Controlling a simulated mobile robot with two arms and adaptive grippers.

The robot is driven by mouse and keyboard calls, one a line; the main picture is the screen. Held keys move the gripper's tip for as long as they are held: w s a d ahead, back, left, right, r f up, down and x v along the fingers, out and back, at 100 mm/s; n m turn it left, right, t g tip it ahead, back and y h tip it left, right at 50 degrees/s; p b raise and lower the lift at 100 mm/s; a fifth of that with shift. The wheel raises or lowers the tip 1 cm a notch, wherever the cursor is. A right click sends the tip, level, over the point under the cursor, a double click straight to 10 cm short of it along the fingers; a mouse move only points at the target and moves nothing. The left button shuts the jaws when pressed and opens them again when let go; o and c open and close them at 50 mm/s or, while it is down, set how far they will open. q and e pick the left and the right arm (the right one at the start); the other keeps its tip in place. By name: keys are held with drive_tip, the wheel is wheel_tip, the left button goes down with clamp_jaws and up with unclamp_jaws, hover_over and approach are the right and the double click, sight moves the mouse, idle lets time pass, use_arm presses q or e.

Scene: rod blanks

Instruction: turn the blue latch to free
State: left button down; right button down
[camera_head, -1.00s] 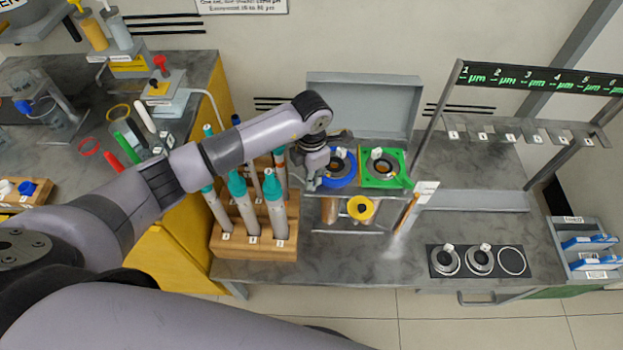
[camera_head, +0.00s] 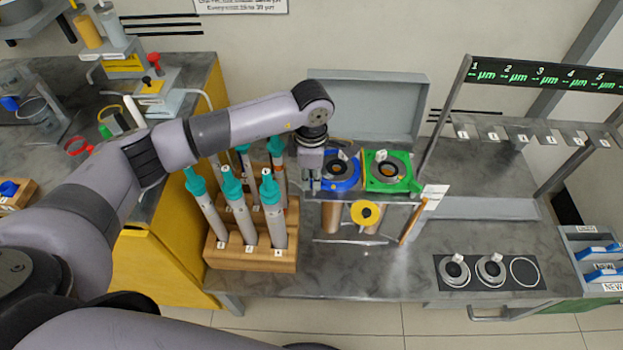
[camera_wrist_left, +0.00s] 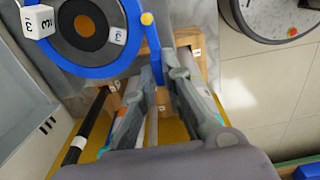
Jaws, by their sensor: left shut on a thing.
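The blue latch (camera_head: 341,186) is a blue ring around a dark round fitting with an orange centre, on the bench's rear rack. In the left wrist view its blue ring (camera_wrist_left: 92,69) is at upper left, and a straight blue handle (camera_wrist_left: 155,42) runs from it down between my fingers. My left gripper (camera_head: 312,187) points down at the left side of the blue ring. In the left wrist view the left gripper (camera_wrist_left: 164,76) is shut on the blue handle. The fingers partly hide its lower end. My right gripper is not in view.
A green square fitting (camera_head: 372,184) sits right beside the blue one. A wooden rack (camera_head: 225,258) with several teal-capped tubes stands close at left. A grey upright panel (camera_head: 370,105) is behind. A yellow disc (camera_head: 359,214) is below.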

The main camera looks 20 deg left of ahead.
sight(311, 181)
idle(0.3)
use_arm(q)
drive_tip(key=c, duration=1.7)
unclamp_jaws()
drive_tip(key=shift+r, duration=0.1)
wheel_tip(311, 181, up, 12)
